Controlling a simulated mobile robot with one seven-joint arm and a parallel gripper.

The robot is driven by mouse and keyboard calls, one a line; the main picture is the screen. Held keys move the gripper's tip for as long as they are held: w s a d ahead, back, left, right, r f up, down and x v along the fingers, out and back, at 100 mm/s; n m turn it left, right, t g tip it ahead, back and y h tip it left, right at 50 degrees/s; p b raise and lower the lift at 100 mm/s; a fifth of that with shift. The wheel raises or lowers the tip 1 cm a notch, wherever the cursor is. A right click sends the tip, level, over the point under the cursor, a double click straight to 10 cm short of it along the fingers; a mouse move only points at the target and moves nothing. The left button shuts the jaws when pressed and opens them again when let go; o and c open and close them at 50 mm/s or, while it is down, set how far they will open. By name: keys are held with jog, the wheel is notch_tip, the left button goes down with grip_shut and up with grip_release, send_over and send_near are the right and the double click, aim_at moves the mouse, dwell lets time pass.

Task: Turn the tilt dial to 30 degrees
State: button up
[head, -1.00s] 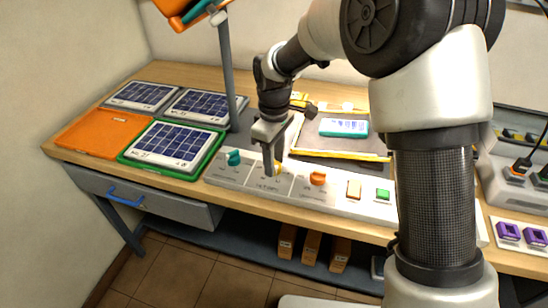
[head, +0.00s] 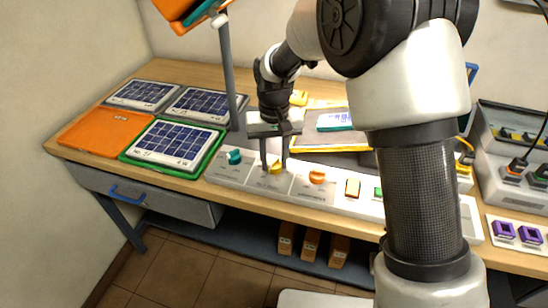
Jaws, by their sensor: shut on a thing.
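A white control panel (head: 332,192) along the bench's front edge carries a teal dial (head: 234,157), a yellow dial (head: 277,169) and an orange dial (head: 317,177). The lettering is too small to read surely; I take the yellow middle dial as the tilt dial. My gripper (head: 274,166) points down over it, with one finger on each side, shut on the yellow dial. The fingers partly hide it. Its pointer angle cannot be read.
A panel in a green tray (head: 123,157) and an orange plate (head: 66,137) lie left. A grey post (head: 228,75) stands behind the dials. My arm hides part of the bench's right side.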

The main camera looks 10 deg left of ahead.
aim_at(274, 160)
jog(key=m, duration=0.3)
jog(key=shift+r+m+p, duration=0.1)
jog(key=shift+m+p, duration=0.25)
jog(key=shift+m, duration=0.05)
jog(key=m+p, duration=0.1)
jog(key=m, duration=0.2)
jog(key=shift+m, duration=0.3)
jog(key=m+p, duration=0.2)
jog(key=m, duration=0.4)
jog(key=shift+m, duration=0.3)
jog(key=o, duration=1.1)
jog(key=shift+c, duration=0.2)
notch_tip(274, 160, up, 17)
jog(key=p, duration=0.1)
jog(key=shift+r, duration=0.15)
